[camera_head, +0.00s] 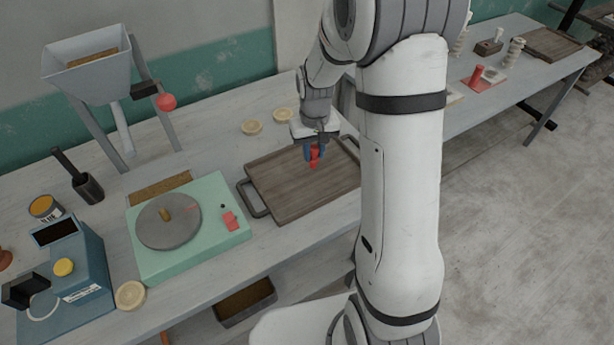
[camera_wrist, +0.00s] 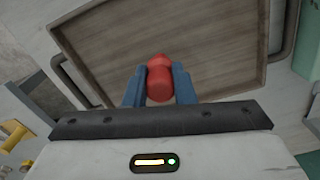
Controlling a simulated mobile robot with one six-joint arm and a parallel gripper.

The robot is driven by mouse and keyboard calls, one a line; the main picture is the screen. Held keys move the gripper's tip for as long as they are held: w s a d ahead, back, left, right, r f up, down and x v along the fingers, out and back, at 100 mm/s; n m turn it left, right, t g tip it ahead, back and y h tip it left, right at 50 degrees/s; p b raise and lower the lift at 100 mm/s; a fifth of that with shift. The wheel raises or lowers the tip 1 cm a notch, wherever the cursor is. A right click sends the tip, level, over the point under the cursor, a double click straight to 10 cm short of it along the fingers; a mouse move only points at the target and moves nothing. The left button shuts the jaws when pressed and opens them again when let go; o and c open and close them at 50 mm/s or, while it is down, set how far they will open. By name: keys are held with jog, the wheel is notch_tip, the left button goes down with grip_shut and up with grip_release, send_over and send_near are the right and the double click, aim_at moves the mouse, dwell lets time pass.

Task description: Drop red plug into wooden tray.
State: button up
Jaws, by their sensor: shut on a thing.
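The red plug (camera_head: 315,156) is between the blue fingers of my gripper (camera_head: 314,153), above the wooden tray (camera_head: 275,189). In the wrist view the red plug (camera_wrist: 160,78) sits between the two blue fingertips of my gripper (camera_wrist: 159,85), which are shut on it. The wooden tray (camera_wrist: 110,50) fills the background there, with its raised rim and a handle at each end. The plug's height over the tray floor is hard to tell.
A green wheel unit (camera_head: 190,225) with a grey disc stands left of the tray. A hopper (camera_head: 88,65) with a red knob stands at the back left. A blue machine (camera_head: 70,270) is at the front left.

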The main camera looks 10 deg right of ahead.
jog(key=shift+f, duration=0.15)
jog(key=o, duration=1.1)
jog(key=shift+c, duration=0.2)
notch_tip(320, 180, up, 7)
jog(key=shift+f+b, duration=0.1)
jog(key=shift+b, duration=0.45)
jog(key=shift+r, duration=0.5)
